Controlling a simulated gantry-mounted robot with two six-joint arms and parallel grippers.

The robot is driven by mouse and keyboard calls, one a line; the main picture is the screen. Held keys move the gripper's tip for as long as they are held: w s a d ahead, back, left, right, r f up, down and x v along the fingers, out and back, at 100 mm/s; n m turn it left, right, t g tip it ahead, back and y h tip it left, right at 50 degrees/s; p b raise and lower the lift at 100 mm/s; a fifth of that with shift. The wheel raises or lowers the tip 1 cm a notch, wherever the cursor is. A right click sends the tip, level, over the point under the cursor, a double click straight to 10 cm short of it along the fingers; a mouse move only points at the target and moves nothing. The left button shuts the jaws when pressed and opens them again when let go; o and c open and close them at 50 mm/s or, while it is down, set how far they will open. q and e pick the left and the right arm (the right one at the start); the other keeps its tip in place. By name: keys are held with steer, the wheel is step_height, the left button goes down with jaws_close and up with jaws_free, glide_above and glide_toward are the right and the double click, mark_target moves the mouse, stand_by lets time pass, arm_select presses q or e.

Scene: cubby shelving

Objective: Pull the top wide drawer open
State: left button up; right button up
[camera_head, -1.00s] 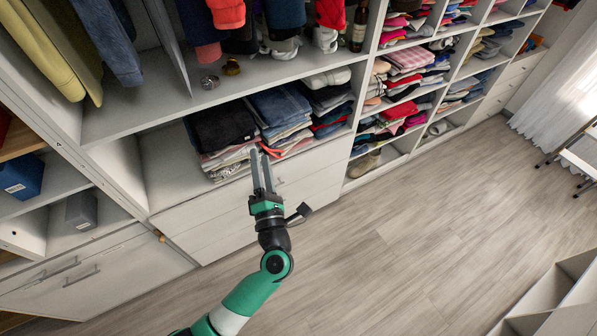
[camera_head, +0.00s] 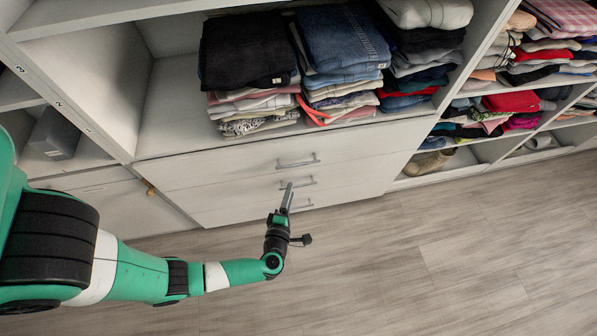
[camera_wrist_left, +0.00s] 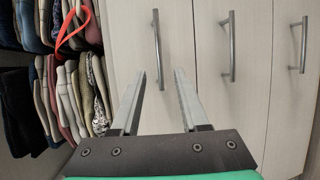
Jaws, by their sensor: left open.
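The top wide drawer (camera_head: 220,165) is a pale grey front under the folded clothes, and it looks closed. Its bar handle (camera_head: 298,163) is free of contact in the head view. My left gripper (camera_head: 288,187) is in front of the drawer stack, its fingertips below the top handle in the picture and overlapping the second drawer's handle (camera_head: 299,183). In the left wrist view the open fingers (camera_wrist_left: 160,74) point at the drawer fronts, and the top handle (camera_wrist_left: 157,50) appears between their lines. The gap to the handle is hard to judge. My right gripper is not in view.
Stacks of folded jeans (camera_head: 345,42) and dark clothes (camera_head: 245,50) sit on the shelf above. A third handle (camera_wrist_left: 304,45) is lower down. A cubby with shoes (camera_head: 430,162) stands to the right. The wooden floor (camera_head: 400,260) in front is clear.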

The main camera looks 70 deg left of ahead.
arm_select(q)
steer(key=b+x, duration=0.5)
steer(key=x, duration=0.6)
steer(key=shift+w+a, duration=0.25)
steer(key=shift+r, duration=0.1)
jaws_close()
stand_by(0.8)
